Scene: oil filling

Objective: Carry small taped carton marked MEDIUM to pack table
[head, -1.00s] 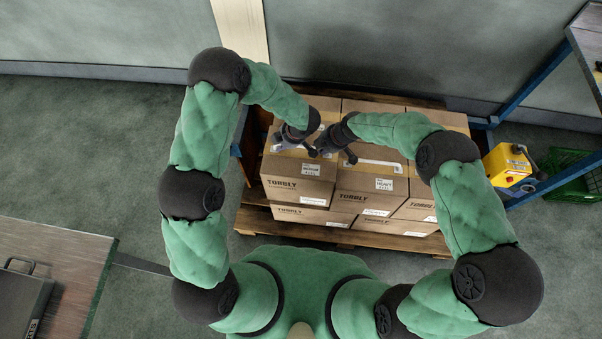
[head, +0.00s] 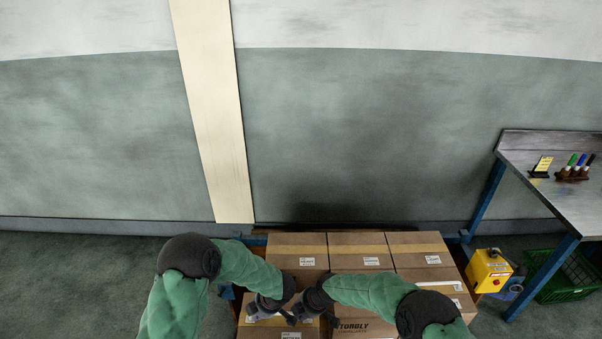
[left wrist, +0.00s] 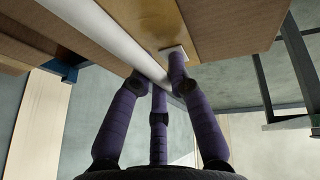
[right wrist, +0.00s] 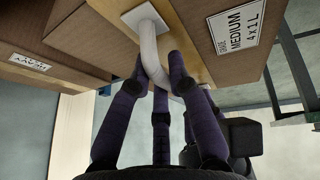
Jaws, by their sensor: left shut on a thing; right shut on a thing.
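The carton marked MEDIUM (head: 262,332) is brown with tan tape and stands at the front left of the stack; its near part is cut off by the head view's lower edge. Its MEDIUM label (right wrist: 236,27) is readable in the right wrist view. My left gripper (head: 270,312) is shut on the carton's white handle (left wrist: 120,40), its purple fingers around the bar. My right gripper (head: 312,314) is shut on the white handle too, near its mounting plate (right wrist: 145,18). I cannot tell whether the carton is lifted.
Other taped cartons (head: 360,247) stand close behind and to the right. A yellow control box (head: 488,270) and a green crate (head: 565,280) are right of the stack. A metal-topped table (head: 560,190) with markers (head: 574,168) stands at far right. A wall rises behind.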

